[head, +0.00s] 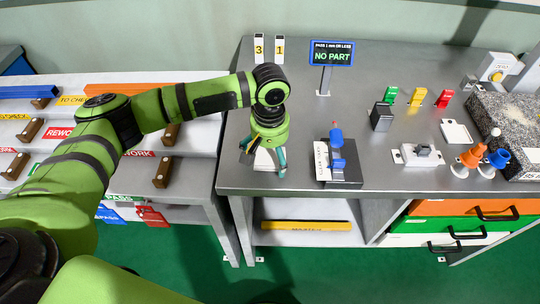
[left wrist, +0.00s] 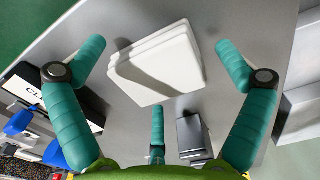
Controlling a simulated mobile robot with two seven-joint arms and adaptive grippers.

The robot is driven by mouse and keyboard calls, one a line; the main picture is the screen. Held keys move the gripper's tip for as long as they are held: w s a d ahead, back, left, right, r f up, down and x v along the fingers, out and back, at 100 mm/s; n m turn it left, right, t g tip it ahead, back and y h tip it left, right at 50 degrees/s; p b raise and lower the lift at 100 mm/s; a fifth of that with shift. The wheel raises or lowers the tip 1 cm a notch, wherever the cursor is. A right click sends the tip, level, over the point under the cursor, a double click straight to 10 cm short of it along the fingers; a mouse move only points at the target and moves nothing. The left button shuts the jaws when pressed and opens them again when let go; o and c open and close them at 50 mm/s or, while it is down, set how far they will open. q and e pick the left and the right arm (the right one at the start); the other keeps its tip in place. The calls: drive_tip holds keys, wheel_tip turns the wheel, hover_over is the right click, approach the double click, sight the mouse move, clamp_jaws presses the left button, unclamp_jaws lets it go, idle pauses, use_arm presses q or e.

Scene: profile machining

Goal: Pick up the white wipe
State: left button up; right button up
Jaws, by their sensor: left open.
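The white wipe (left wrist: 160,65) is a flat, folded white square with a few stacked layers. It lies on the grey metal tabletop, in the upper middle of the left wrist view. In the head view it (head: 263,158) shows near the table's front left corner, partly hidden by my gripper. My left gripper (head: 269,162) points down over the wipe, its teal fingers spread open. In the left wrist view the fingers stand around the wipe, with nothing gripped. I cannot tell how high the fingertips are above the table. My right gripper is not in view.
A black stand (head: 345,172) with a white label and a blue-and-red tool is right of the gripper. A small dark block (head: 381,117) and a grey clamp fixture (head: 422,154) stand farther right. A "NO PART" display (head: 332,54) is behind. The stepped rack (head: 195,130) is left.

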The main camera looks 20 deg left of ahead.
sight(271, 155)
use_arm(q)
drive_tip(key=shift+c, duration=0.4)
drive_tip(key=c, duration=1.2)
drive_tip(key=shift+o, duration=0.2)
drive_tip(key=shift+r, duration=0.7)
wheel_tip(271, 155, up, 3)
drive_tip(key=shift+d+f+b, duration=0.1)
drive_tip(key=shift+d+b, duration=0.05)
drive_tip(key=shift+b, duration=0.6)
drive_tip(key=w+d+r+b, duration=0.2)
drive_tip(key=d+r, duration=0.5)
drive_tip(key=d, duration=0.4)
drive_tip(key=shift+w+b, duration=0.3)
drive_tip(key=shift+w, duration=0.35)
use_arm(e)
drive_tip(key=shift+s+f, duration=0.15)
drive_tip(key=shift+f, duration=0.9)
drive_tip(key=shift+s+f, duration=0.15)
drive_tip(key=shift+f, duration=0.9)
